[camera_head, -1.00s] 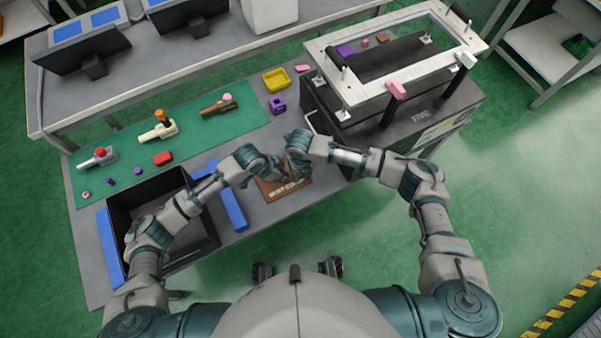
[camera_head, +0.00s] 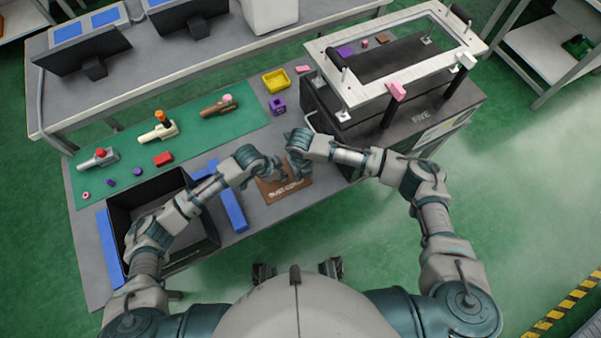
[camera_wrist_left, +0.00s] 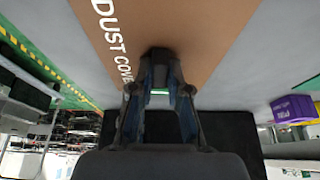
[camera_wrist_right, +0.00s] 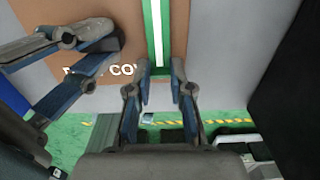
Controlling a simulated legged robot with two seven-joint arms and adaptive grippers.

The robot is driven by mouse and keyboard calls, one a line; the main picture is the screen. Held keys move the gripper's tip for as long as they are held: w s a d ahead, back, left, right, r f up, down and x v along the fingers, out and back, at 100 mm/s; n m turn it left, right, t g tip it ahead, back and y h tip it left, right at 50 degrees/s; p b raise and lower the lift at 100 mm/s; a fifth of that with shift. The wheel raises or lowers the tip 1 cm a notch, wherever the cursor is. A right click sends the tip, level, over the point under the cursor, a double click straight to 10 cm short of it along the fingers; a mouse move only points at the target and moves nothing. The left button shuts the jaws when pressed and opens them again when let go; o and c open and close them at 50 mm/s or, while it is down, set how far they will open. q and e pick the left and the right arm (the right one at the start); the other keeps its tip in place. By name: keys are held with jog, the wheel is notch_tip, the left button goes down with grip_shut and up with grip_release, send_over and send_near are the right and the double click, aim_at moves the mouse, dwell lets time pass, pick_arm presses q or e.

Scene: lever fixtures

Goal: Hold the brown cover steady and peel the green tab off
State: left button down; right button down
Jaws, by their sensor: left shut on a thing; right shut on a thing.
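The brown cover (camera_head: 272,194) with white lettering lies on the grey table in front of me. It fills the upper middle of the left wrist view (camera_wrist_left: 195,35). My left gripper (camera_head: 279,174) is shut on the cover, its fingertips (camera_wrist_left: 159,58) close together at its surface. The green tab (camera_wrist_right: 149,28), a strip with a white stripe, runs along the cover's side in the right wrist view. My right gripper (camera_wrist_right: 160,72) is shut on the near end of the tab, just beside my left gripper. In the head view the grippers hide the tab.
A black box with a raised white frame (camera_head: 330,70) stands close to the right. A black bin (camera_head: 125,215) and blue blocks (camera_head: 234,210) lie left. A purple block (camera_head: 277,105) and yellow tray (camera_head: 276,79) sit behind. Lever fixtures (camera_head: 160,130) stand on a green mat.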

jog(key=shift+r, duration=0.15)
dwell(0.4)
jog(key=shift+r, duration=1.95)
pick_arm(q)
jog(key=c, duration=1.1)
grip_release()
jog(key=shift+o, duration=0.2)
jog(key=v, duration=1.1)
jog(key=shift+a+r, duration=0.2)
jog(key=shift+r, duration=0.2)
jog(key=shift+f, duration=0.1)
